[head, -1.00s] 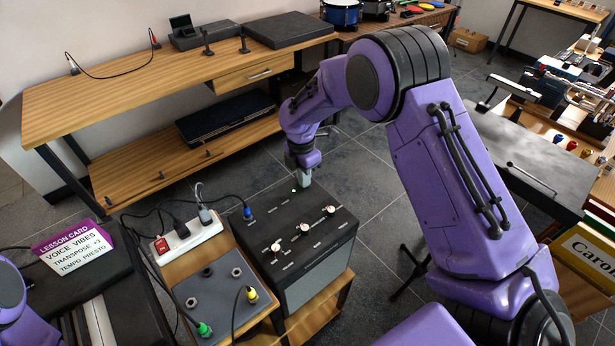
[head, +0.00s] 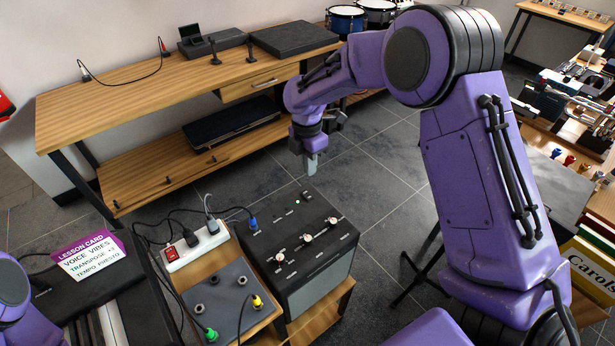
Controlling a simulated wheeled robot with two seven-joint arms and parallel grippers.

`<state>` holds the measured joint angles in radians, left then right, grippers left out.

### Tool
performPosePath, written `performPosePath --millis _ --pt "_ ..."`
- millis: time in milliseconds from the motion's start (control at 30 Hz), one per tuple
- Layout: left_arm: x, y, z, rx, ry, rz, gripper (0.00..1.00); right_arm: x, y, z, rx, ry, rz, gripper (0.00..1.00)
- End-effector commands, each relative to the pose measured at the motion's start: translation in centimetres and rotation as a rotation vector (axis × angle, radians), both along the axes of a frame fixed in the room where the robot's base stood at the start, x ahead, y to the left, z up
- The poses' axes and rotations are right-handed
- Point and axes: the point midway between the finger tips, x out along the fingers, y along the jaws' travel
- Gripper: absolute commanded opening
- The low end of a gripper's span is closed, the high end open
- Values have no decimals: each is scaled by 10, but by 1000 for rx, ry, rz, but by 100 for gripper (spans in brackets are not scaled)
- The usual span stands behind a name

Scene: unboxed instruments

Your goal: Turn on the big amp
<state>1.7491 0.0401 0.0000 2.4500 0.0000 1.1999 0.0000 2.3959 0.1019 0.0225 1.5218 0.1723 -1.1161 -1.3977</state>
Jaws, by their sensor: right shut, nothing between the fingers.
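The big amp (head: 322,263) is a black box on a low wooden stand in the lower middle of the head view. My right gripper (head: 311,165) is shut and empty, pointing down just above and beyond that far edge, apart from the amp. My left gripper is out of view; only part of my left arm shows at the lower left.
A white power strip (head: 206,246) with a red switch (head: 171,253) and plugs lies left of the amp. A grey pedal plate (head: 222,285) with green and yellow plugs sits in front. A lesson card (head: 90,255) stands at left. A wooden bench (head: 130,95) is behind.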

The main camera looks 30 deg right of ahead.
Motion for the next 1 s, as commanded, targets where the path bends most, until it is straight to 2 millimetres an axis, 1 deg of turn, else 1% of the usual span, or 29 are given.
performPosePath --millis 33,100,200,267,400,800,867,1000 --pt "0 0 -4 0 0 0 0 -1 0 9 2 -3 1 0" --pt "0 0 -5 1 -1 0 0 -3 0 21 0 -2 0 0" --pt "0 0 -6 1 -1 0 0 -4 -1 34 0 -1 0 0" --pt "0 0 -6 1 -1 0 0 -5 -1 38 0 -1 -1 0" --pt "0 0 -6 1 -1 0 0 -6 -1 41 0 2 0 0" --pt "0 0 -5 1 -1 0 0 -5 -1 41 0 1 0 0" --pt "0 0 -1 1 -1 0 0 -5 -1 46 0 0 0 0" --pt "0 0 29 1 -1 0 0 -5 -1 76 0 0 0 0"
